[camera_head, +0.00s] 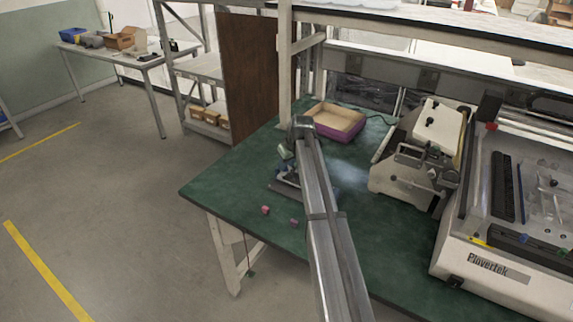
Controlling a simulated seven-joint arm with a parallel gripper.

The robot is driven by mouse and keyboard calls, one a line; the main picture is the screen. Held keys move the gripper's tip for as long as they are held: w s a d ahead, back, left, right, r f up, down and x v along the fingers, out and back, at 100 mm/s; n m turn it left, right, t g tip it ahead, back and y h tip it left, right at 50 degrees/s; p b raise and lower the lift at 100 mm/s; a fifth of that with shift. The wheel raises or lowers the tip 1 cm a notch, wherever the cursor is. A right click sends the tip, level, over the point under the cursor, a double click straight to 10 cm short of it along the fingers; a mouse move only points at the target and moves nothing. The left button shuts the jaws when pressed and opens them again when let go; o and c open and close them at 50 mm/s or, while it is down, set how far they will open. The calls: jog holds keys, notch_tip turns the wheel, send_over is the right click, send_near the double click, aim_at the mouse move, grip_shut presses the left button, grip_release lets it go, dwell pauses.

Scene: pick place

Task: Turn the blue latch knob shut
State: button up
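My arm reaches from the bottom edge up over the green table, and its far joint bends down near the table's middle. A small pale and bluish assembly (287,175) shows just left of my arm, above a dark flat base (285,190) on the table. I cannot separate my gripper from this assembly, and its fingers are too small and partly hidden by my arm. I cannot make out the blue latch knob for certain; my arm covers part of that area.
A pink cube (265,210) and a dark purplish cube (294,223) lie near the table's front left edge. A shallow purple-sided tray (340,135) stands behind. A beige machine (407,185) and a larger white machine (500,268) fill the right side. The left table corner is clear.

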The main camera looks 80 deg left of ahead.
jog(key=v, duration=1.2)
jog(key=shift+r, duration=0.35)
jog(key=shift+w+d, duration=0.1)
